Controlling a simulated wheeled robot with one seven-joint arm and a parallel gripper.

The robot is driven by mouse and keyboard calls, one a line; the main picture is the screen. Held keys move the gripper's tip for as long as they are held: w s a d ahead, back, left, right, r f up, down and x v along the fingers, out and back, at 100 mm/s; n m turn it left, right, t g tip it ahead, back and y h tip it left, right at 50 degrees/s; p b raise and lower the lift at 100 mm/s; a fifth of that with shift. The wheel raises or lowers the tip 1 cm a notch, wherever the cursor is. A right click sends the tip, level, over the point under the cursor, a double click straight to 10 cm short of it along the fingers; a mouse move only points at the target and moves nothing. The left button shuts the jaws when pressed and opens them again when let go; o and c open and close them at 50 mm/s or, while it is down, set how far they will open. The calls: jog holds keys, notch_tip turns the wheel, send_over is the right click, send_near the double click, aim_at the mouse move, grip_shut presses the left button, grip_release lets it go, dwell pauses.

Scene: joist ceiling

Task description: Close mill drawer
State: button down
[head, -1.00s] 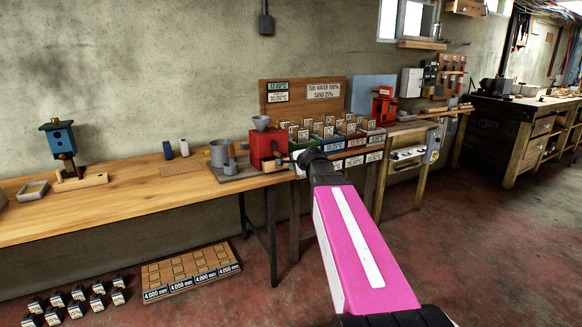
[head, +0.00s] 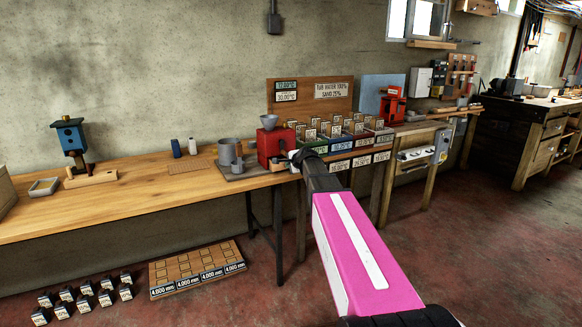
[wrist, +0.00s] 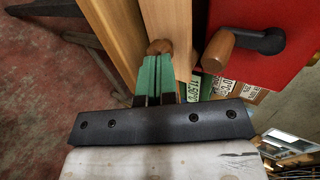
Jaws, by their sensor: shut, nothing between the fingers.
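The red mill (head: 271,146) with a grey funnel on top stands at the front edge of the wooden bench. In the wrist view its red side (wrist: 272,72) fills the right, with a black crank and brown wooden handle (wrist: 220,50). A light wooden front with a round brown knob (wrist: 159,47), apparently the mill drawer, lies just ahead of my fingertips. How far the drawer stands out I cannot tell. My gripper (wrist: 156,75) is shut and empty, its green fingertips close to the knob; contact is unclear. In the head view my gripper (head: 297,158) partly covers the mill's front.
Several small labelled containers (head: 340,128) stand in a rack right of the mill. A grey mug (head: 227,151) stands left of it. A red machine (head: 392,106) is farther right. The bench's left part (head: 120,205) has much bare wood.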

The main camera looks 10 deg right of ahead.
jog(key=shift+w, duration=0.1)
jog(key=w, duration=0.1)
jog(key=w+a, duration=0.1)
jog(key=w, duration=0.1)
jog(key=shift+w, duration=0.25)
jog(key=shift+s+d, duration=0.15)
jog(key=shift+s, duration=0.65)
jog(key=s+f+v, duration=0.1)
jog(key=v, duration=1.1)
jog(key=s+a+f+n+g+h, duration=0.1)
jog(key=s+f+n+g, duration=0.4)
jog(key=s+f, duration=0.9)
jog(key=s+a+f+n+g+h, duration=0.1)
jog(key=s+f+n+g, duration=0.5)
jog(key=s+f, duration=0.8)
notch_tip(320, 180, down, 2)
jog(key=n+h, duration=0.1)
jog(key=n, duration=0.2)
jog(key=shift+s+h, duration=0.4)
jog(key=shift+f, duration=0.1)
